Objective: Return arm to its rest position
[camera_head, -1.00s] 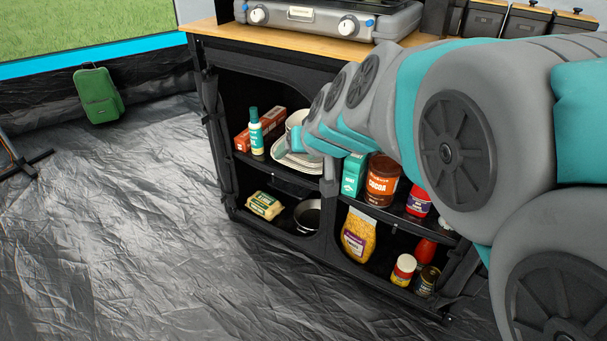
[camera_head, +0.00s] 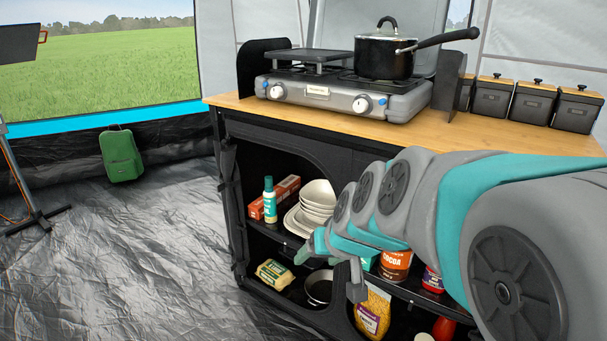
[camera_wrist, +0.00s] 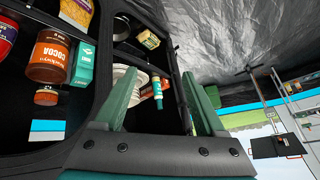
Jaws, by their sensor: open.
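My arm reaches in from the right in the head view, across the front of the black cabinet (camera_head: 225,190). My gripper (camera_head: 328,270) is in front of the open shelves, near the middle post. In the wrist view my gripper (camera_wrist: 158,95) shows two green fingers spread wide apart with nothing held between them. Behind the gap are the stacked white bowls and plates (camera_wrist: 125,85) and a teal-and-white bottle (camera_wrist: 157,93) on the shelf. I cannot tell the exact distance from the fingers to the cabinet frame.
On the shelves are a cocoa jar (camera_head: 396,265), a yellow pasta bag (camera_head: 373,312) and a metal pan (camera_head: 319,287). A stove (camera_head: 345,97) with a black pot (camera_head: 384,57) stands on the wooden top.

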